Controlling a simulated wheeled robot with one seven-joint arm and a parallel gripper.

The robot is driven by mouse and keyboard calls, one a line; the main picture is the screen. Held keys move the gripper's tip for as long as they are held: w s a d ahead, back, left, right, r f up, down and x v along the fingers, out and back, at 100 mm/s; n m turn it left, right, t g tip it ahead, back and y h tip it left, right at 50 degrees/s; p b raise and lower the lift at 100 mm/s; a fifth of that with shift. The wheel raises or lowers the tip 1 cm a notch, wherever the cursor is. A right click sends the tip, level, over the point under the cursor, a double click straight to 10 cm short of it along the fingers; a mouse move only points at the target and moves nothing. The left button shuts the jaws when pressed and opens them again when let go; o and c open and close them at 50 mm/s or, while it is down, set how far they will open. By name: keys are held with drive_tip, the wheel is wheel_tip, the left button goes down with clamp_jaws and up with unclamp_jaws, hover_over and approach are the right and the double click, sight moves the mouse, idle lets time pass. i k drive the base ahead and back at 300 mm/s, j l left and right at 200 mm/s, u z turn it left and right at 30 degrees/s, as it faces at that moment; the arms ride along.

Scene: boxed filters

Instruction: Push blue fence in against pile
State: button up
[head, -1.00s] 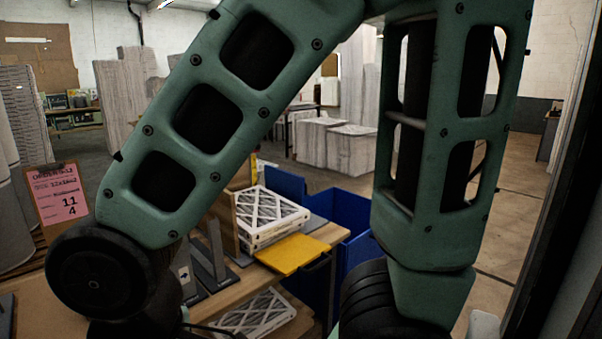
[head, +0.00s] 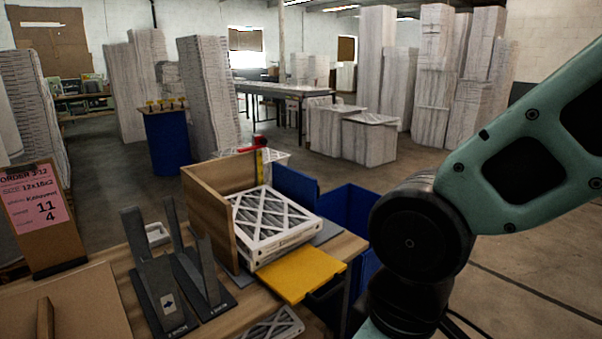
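The pile of white-framed filters (head: 275,222) sits in a wooden corner stand (head: 208,215), with its left side near the tall wooden wall. The blue fence (head: 297,187) is an upright blue panel at the pile's far right side. Its lower part is hidden behind the filters. I cannot tell whether it touches the pile or stands a little apart. My arm comes in from the right, its dark joint to the right of the pile and apart from the fence. My gripper is out of view.
A yellow plate (head: 300,273) juts out in front of the pile. A blue bin (head: 345,215) stands to the right. Dark grey upright brackets (head: 160,290) stand on the bench to the left, near an order card (head: 42,210).

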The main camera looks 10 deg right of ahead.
sight(304, 189)
drive_tip(key=i+u, duration=0.25)
drive_tip(key=i, duration=0.35)
drive_tip(key=i+u, duration=0.25)
drive_tip(key=i, duration=0.4)
drive_tip(key=i+l+u, duration=0.2)
drive_tip(key=i, duration=0.4)
